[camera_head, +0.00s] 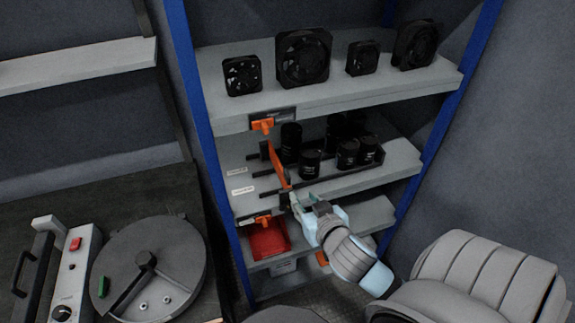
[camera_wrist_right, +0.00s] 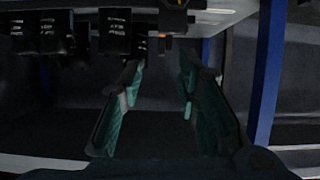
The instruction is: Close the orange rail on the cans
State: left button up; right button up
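The orange rail (camera_head: 277,164) is a thin bar on the middle shelf, left of the cans and reaching toward the shelf's front edge. It stands apart from the cans and not across their front. Several black cans (camera_head: 310,164) stand upright on that shelf, some partly hidden behind others; cans also show at upper left in the right wrist view (camera_wrist_right: 114,32). My right gripper (camera_head: 292,202) is at the shelf's front edge, close to the rail's near end; contact cannot be told. Its fingers (camera_wrist_right: 160,72) are apart with nothing visible between them. My left gripper is not in view.
Black fans (camera_head: 303,57) stand on the upper shelf (camera_head: 340,95). Blue posts (camera_head: 208,130) bound the rack. Orange clips (camera_head: 263,125) sit on the shelf fronts. A red bin (camera_head: 269,240) is on the lower shelf. A dark bench (camera_head: 130,195) stands at left.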

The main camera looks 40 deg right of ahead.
aim_at(288, 176)
jog(key=x, duration=0.4)
jog(key=r+b+x, duration=0.1)
jog(key=x, duration=0.4)
jog(key=w+r+b+x, duration=0.1)
jog(key=x, duration=0.3)
jog(key=shift+w, duration=0.2)
grip_shut()
